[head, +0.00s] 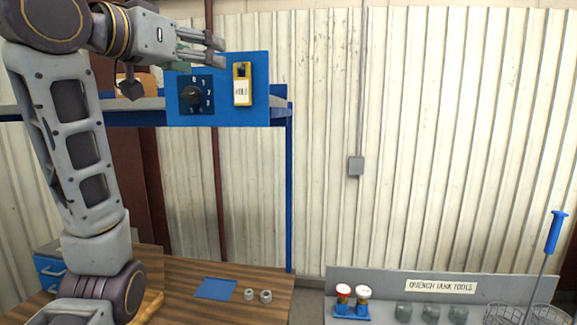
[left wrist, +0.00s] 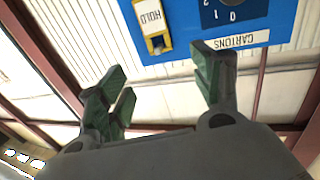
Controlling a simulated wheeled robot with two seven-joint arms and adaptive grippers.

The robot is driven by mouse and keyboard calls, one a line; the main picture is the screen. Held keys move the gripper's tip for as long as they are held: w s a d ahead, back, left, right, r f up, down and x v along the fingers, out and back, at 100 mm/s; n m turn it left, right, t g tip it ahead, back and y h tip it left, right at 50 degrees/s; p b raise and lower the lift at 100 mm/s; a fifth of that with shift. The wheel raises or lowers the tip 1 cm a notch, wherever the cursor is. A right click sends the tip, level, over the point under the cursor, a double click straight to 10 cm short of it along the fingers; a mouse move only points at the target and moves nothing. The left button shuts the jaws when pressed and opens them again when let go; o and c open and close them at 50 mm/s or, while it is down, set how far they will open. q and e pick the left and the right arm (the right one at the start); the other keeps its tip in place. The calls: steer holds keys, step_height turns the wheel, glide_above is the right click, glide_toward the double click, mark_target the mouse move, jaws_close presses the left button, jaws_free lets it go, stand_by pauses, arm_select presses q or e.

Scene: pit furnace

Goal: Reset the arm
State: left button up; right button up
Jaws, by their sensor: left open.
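My left arm comes in from the left in the head view, bent up at the elbow. My left gripper (head: 214,54) is raised at the upper left, in front of the top of a blue panel (head: 220,113). In the left wrist view the green-padded fingers of my left gripper (left wrist: 160,88) are spread apart with nothing between them. The panel carries a black dial (head: 191,95) and a yellow switch (head: 241,82). In the left wrist view the switch (left wrist: 150,25) is labelled HOLD and a CARTONS label sits by the dial. My right gripper is not in view.
The panel hangs on a blue shelf frame (head: 289,190). Below, a wooden table (head: 190,262) holds a blue mat (head: 216,288) and two small metal rings (head: 257,295). A grey quench tools station (head: 400,285) with jars and baskets stands at lower right. The middle space is clear.

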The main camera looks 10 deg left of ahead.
arm_select(q)
steer(key=w+f+n+g+y, duration=0.15)
steer(key=w+f, duration=0.35)
steer(key=f, duration=1.1)
steer(key=w+f+g+y, duration=0.1)
steer(key=w+f+g, duration=0.3)
steer(key=f, duration=1.3)
steer(key=s+f+g, duration=0.1)
steer(key=s+f, duration=0.1)
steer(key=f, duration=0.8)
steer(key=s+f+g, duration=0.1)
steer(key=s+f, duration=0.1)
steer(key=f, duration=0.8)
steer(key=s+f+g+y, duration=0.3)
steer(key=s+f+g, duration=0.3)
steer(key=s+f, duration=1.95)
step_height(320, 180, down, 37)
steer(key=s+g+b, duration=0.2)
steer(key=s, duration=0.1)
steer(key=s+a+f+b, duration=0.1)
steer(key=s+a+f, duration=0.1)
steer(key=s+f, duration=0.8)
steer(key=s+a+f+b, duration=0.1)
steer(key=s+a+f, duration=0.1)
steer(key=s+f, duration=0.8)
steer(key=shift+s+a+f+g, duration=0.15)
steer(key=shift+s+f+g, duration=0.2)
steer(key=shift+s, duration=0.4)
